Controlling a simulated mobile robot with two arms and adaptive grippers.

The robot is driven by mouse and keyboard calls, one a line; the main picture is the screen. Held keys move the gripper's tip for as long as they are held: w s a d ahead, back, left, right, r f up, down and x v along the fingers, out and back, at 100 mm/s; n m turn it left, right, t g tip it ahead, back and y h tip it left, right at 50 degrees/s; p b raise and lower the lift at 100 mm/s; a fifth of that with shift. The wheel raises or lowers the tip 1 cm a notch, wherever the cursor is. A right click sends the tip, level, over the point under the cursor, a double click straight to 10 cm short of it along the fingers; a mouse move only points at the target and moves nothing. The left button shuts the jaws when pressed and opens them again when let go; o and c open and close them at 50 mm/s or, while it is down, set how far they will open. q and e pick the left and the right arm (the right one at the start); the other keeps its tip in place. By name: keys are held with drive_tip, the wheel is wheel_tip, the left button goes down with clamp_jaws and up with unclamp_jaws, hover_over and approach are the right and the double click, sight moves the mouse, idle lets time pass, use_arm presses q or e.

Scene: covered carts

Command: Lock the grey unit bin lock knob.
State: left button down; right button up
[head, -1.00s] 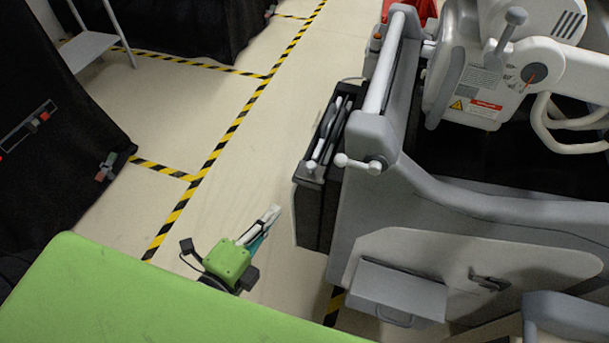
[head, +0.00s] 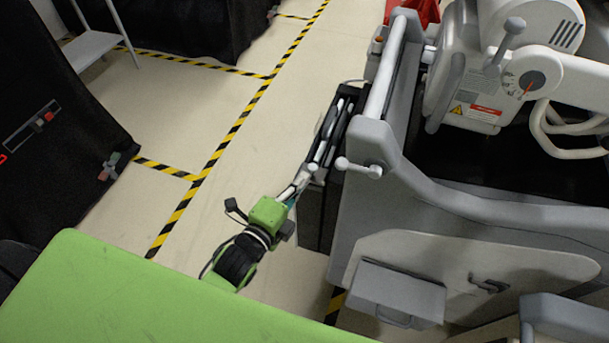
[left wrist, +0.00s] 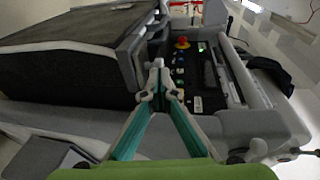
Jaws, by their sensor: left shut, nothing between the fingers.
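The grey unit (head: 440,215) stands at the right in the head view. A dark latch-like knob (head: 488,284) sits on its pale front panel (head: 430,255). A pale T-shaped knob (head: 358,167) sticks out at the unit's upper left corner. I cannot tell which of the two is the bin lock knob. My left gripper (head: 306,173) is shut and empty, with its fingertips beside the top of the black side box (head: 322,205), left of the T-shaped knob. Its closed fingers also show in the left wrist view (left wrist: 158,68). My right gripper is not in view.
A grey box with a handle (head: 395,294) is fixed on the unit's front. A pale machine with a dial (head: 500,80) is on top. A red button (left wrist: 182,43) shows in the left wrist view. The floor at left, with striped tape (head: 225,140), is open.

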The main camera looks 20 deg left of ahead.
sight(313, 170)
use_arm(q)
drive_tip(key=shift+x, duration=0.9)
drive_tip(key=w+p, duration=0.1)
drive_tip(key=w, duration=0.4)
drive_tip(key=shift+w, duration=0.3)
drive_tip(key=shift+r, duration=0.1)
